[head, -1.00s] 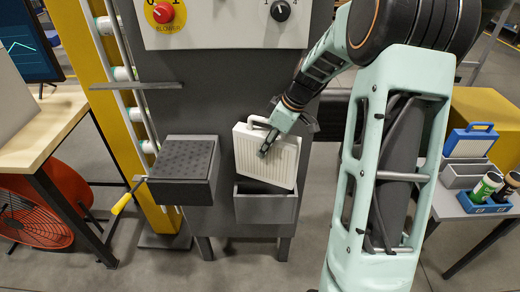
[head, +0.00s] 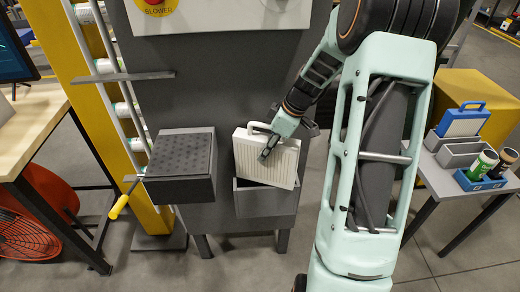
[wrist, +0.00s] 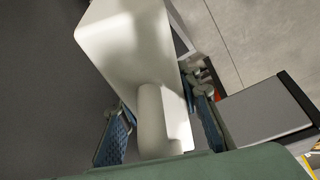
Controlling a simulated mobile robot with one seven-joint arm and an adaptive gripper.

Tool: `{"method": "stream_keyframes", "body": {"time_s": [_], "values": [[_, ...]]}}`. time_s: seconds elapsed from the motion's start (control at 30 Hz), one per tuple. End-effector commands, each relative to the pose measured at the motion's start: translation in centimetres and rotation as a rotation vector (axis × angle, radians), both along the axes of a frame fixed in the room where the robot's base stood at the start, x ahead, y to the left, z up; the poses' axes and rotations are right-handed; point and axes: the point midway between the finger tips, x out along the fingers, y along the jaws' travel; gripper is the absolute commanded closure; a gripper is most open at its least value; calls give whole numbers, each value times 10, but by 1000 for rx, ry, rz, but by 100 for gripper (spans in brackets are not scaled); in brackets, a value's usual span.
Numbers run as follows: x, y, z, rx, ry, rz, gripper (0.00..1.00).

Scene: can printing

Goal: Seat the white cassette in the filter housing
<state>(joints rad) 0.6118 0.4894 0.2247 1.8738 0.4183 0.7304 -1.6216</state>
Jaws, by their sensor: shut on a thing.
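The white cassette (head: 278,162) is a ribbed, pleated panel with a loop handle on top, tilted slightly. My gripper (head: 267,152) is shut on it near the top. In the wrist view the blue finger pads of my gripper (wrist: 160,130) lie on both sides of the white cassette (wrist: 130,35). The filter housing (head: 265,204) is an open-topped grey box on the front of the dark machine. The cassette's lower edge is at the housing's opening; I cannot tell how far inside it reaches.
A side table at right holds a blue-framed filter (head: 462,122), a grey bin (head: 458,154) and bottles in a blue tray (head: 482,181). A wooden bench (head: 35,125) stands at left.

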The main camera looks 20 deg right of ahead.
Motion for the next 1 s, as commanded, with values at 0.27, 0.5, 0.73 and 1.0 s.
{"method": "stream_keyframes", "body": {"time_s": [0.27,0.5,0.73,1.0], "values": [[-2,-3,-1,0,-1,0,100],[-2,-3,-5,-1,-1,0,100],[-3,-3,-6,1,1,0,53],[-3,-3,-6,1,1,0,51]]}}
